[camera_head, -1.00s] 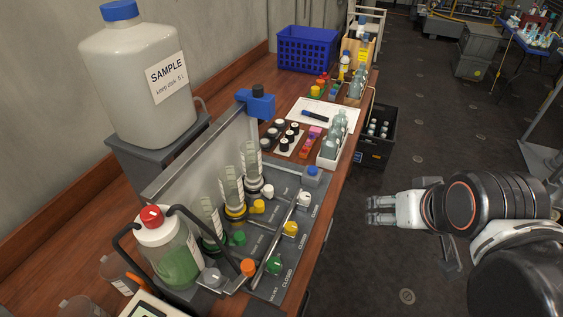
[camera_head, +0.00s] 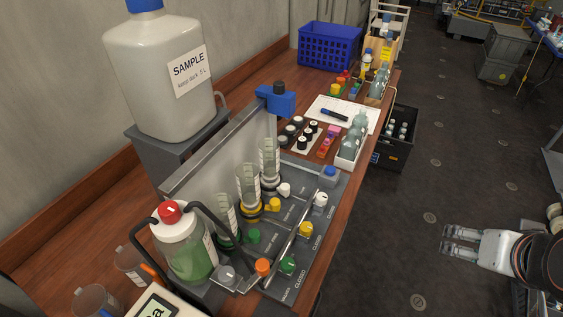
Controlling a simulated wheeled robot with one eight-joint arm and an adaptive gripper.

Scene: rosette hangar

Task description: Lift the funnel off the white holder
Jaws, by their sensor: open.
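The clear graduated funnel (camera_head: 268,155) stands upright on the white holder (camera_head: 268,183), the farthest in a row on the grey filter rack (camera_head: 330,190). A second funnel (camera_head: 248,182) stands on the yellow holder (camera_head: 249,209) nearer to me. A third funnel (camera_head: 226,213) stands over a green holder, partly hidden by the bottle's black tube. My gripper (camera_head: 446,241) is open and empty. It is over the floor beyond the table's right edge, well apart from the funnel.
A large SAMPLE jug (camera_head: 165,80) stands on a grey stand behind the rack. A red-capped bottle (camera_head: 183,245) with green liquid stands at the front. Small bottles (camera_head: 350,145) and a blue crate (camera_head: 329,46) are farther back.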

